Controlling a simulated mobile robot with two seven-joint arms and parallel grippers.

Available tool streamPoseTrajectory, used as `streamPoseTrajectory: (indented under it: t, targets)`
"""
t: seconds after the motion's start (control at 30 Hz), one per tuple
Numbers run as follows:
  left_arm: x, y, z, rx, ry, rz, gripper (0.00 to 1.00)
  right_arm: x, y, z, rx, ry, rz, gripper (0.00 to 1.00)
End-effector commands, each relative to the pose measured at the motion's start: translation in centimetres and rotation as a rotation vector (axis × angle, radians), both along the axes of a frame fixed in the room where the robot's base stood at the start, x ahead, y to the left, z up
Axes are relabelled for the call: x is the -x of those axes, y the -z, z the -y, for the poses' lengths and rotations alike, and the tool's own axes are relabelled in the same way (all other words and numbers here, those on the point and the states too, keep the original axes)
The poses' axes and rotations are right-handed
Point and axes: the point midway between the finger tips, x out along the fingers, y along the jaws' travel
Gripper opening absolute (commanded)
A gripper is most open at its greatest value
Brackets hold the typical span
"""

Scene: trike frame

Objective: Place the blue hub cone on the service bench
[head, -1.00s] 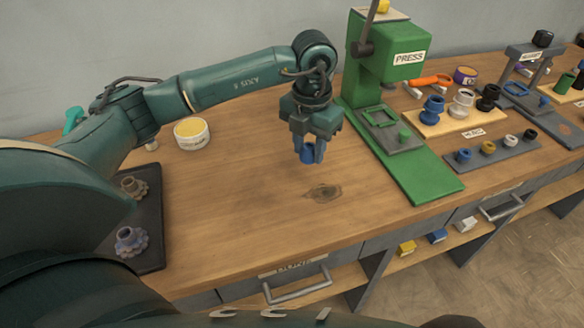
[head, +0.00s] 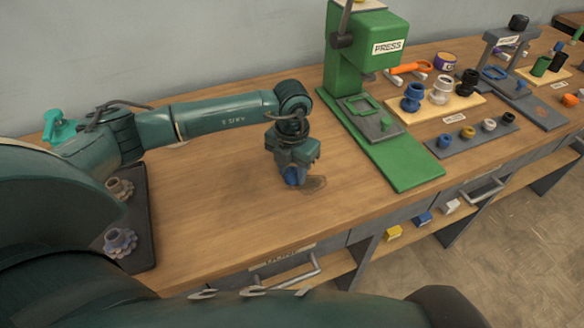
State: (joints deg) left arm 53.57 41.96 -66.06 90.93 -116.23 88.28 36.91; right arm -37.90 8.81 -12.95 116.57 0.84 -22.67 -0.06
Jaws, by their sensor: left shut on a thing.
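My left gripper (head: 293,178) points down over the middle of the wooden service bench (head: 215,215). It is shut on the blue hub cone (head: 294,177), which shows between its fingers. The fingers hide most of the cone. The cone is low, close to the bench top beside a dark knot in the wood; I cannot tell whether it touches the wood. My right gripper is not in view.
A green press (head: 360,50) stands right of my left gripper. Beyond it are a wooden board with spools (head: 440,88) and a grey strip with small rings (head: 467,133). A dark tray (head: 140,225) with gears lies left. Bench wood around the gripper is clear.

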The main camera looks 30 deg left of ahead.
Motion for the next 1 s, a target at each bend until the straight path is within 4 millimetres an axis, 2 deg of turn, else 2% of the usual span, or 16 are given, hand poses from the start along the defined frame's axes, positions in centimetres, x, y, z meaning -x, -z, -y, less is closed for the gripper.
streamPoseTrajectory:
  t: [0.17, 0.2, 0.43, 0.77, 0.87, 1.0]
  targets:
    - [0.0, 0.4, 0.0, 0.0, 0.0, 0.0, 0.1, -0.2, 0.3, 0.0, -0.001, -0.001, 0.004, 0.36]
    - [0.0, 0.2, 0.0, 0.0, 0.0, 0.0, 0.38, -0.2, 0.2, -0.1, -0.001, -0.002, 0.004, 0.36]
    - [0.0, 0.2, 0.0, 0.0, 0.0, 0.0, 0.57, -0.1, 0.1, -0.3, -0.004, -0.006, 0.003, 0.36]
    - [0.0, -0.4, 0.0, 0.0, 0.0, 0.001, 0.57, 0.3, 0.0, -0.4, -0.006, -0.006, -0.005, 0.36]
    - [-0.2, -1.6, 0.0, 0.001, 0.001, 0.005, 0.57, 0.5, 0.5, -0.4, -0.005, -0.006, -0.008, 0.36]
    - [-0.1, -4.5, 0.0, 0.0, 0.0, 0.006, 0.57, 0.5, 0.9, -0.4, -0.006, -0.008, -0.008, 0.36]
